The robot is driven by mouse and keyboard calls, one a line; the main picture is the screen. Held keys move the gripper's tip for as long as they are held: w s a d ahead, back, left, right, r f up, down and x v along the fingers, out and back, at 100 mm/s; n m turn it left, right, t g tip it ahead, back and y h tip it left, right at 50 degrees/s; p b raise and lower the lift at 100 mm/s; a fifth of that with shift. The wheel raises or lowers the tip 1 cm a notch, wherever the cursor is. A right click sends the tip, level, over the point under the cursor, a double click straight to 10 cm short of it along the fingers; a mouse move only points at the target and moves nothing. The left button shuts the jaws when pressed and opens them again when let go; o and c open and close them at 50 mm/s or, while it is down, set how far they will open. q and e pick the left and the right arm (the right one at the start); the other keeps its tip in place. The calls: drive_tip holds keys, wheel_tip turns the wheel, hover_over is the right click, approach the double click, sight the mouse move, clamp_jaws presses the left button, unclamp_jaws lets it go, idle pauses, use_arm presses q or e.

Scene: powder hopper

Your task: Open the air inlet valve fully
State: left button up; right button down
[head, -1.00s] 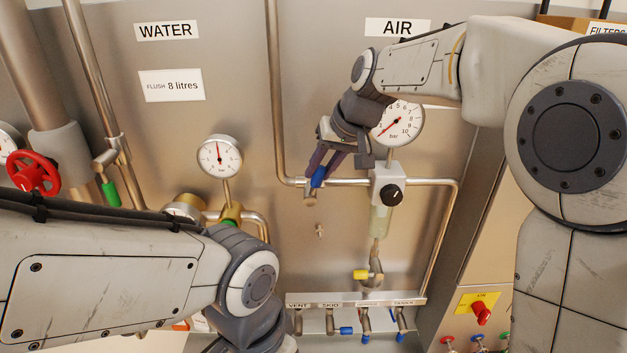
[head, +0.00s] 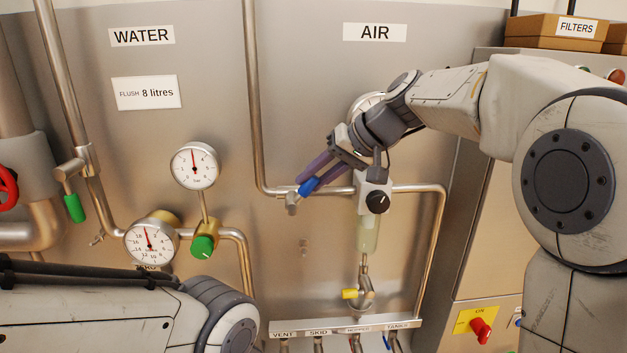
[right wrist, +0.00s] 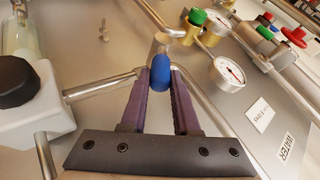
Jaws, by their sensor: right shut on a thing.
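The air inlet valve (head: 292,201) sits on the steel pipe below the AIR label. Its blue lever handle (head: 309,186) points up and to the right, at a slant to the pipe. My right gripper (head: 310,173) is shut on this blue handle, with its purple fingers on either side. In the right wrist view the blue handle (right wrist: 160,73) stands between the fingertips of my right gripper (right wrist: 160,85). My left arm shows at the lower left in the head view, but its gripper is out of frame.
A regulator with a black knob (head: 377,201) stands right of the handle, close to my right gripper. The air gauge (head: 366,101) is partly hidden behind my right arm. A yellow-handled valve (head: 350,294) and a labelled manifold (head: 345,327) are below.

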drive_tip(key=c, duration=0.7)
unclamp_jaws()
drive_tip(key=shift+o, duration=0.2)
drive_tip(key=b+v, duration=0.1)
drive_tip(key=v, duration=0.9)
drive_tip(key=shift+d+r+b, duration=0.15)
drive_tip(key=shift+b, duration=0.2)
drive_tip(key=shift+s, duration=0.1)
